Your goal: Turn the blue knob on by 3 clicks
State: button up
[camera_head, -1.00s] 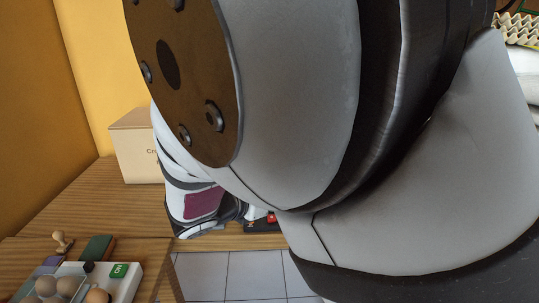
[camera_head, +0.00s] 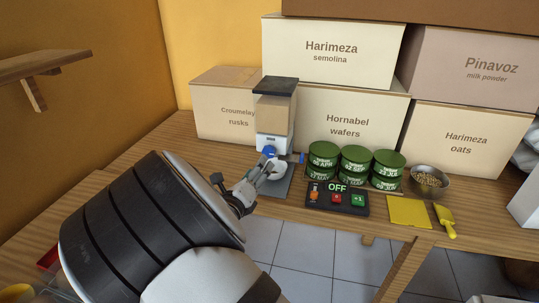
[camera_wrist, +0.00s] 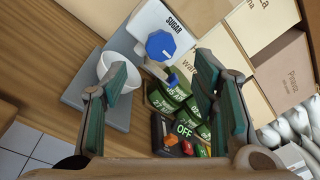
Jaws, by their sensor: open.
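The blue knob (camera_wrist: 160,45) is on the front of a white dispenser marked SUGAR (camera_wrist: 172,22). In the head view the knob (camera_head: 270,152) shows low on the dispenser (camera_head: 275,115), which has a dark lid and a tan filling. My gripper (camera_wrist: 165,105) is open and empty, its two green-padded fingers spread wide. In the wrist view the knob lies beyond the fingertips, between them and nearer the top. In the head view my gripper (camera_head: 262,172) is just in front of the dispenser, close to the knob. I cannot tell whether it touches it.
A white bowl (camera_wrist: 121,72) stands on a grey mat (camera_wrist: 72,95) below the dispenser. Green tins (camera_head: 355,165), a dark panel reading OFF (camera_head: 322,204), a metal bowl (camera_head: 429,180) and a yellow pad (camera_head: 408,212) are to the right. Boxes (camera_head: 345,120) stand behind.

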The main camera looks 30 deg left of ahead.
aim_at(268, 154)
jog(key=w, duration=0.5)
jog(key=w+a, duration=0.1)
jog(key=w, duration=0.2)
jog(key=shift+w, duration=0.2)
jog(key=c, duration=1.2)
